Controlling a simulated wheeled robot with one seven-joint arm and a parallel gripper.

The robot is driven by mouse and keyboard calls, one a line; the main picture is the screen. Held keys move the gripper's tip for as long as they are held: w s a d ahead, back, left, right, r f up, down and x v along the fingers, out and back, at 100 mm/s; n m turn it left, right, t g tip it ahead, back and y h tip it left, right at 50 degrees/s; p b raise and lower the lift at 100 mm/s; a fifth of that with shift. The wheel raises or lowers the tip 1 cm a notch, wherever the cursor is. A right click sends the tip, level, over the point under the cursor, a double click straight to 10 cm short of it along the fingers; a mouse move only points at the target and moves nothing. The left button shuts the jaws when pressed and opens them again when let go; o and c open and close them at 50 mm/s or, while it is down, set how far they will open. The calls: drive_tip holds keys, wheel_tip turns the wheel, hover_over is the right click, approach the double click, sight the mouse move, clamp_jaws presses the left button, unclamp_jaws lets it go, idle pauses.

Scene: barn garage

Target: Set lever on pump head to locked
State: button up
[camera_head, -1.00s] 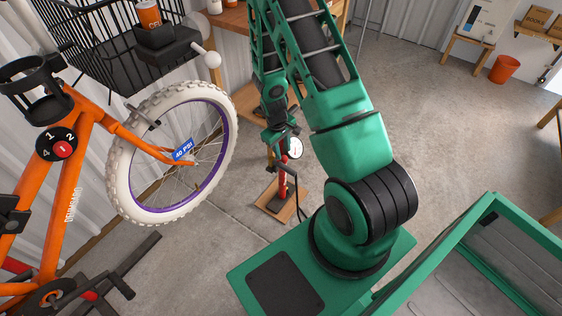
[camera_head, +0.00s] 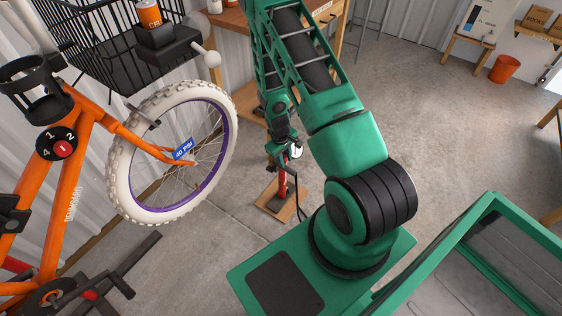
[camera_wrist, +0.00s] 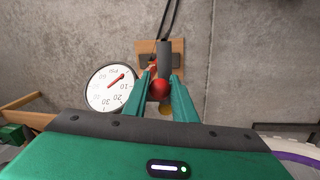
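The floor pump (camera_head: 282,186) stands on a small wooden base (camera_head: 291,211), which also shows in the wrist view (camera_wrist: 145,47). Its round white gauge (camera_wrist: 111,88) is left of my fingers, with a red needle. A red ball-like knob (camera_wrist: 159,90) lies between my fingers in the wrist view; I cannot tell for certain that it is the lever's end. My gripper (camera_wrist: 160,78) has its two green fingers apart around the knob, with no clear grip on it. In the head view my gripper (camera_head: 279,153) is at the pump's top. The lever's position is not clear.
An orange bike (camera_head: 70,190) with a white-tyred wheel (camera_head: 123,170) and a blue "40 PSI" tag (camera_head: 184,148) stands left of the pump. A black hose (camera_wrist: 170,18) runs from the pump. A wooden bench (camera_head: 235,22) stands behind. Concrete floor to the right is open.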

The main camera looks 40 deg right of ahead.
drive_tip(key=shift+c, duration=1.4)
drive_tip(key=shift+s+d+f+t+y, duration=0.1)
drive_tip(key=shift+s+f+t+y, duration=0.1)
drive_tip(key=shift+s+t+y, duration=0.15)
drive_tip(key=shift+s+f+t+y, duration=0.1)
drive_tip(key=shift+f+t+y, duration=0.2)
drive_tip(key=shift+t, duration=0.75)
drive_tip(key=o, duration=0.8)
drive_tip(key=shift+c, duration=0.2)
drive_tip(key=v, duration=1)
drive_tip(key=shift+r, duration=0.3)
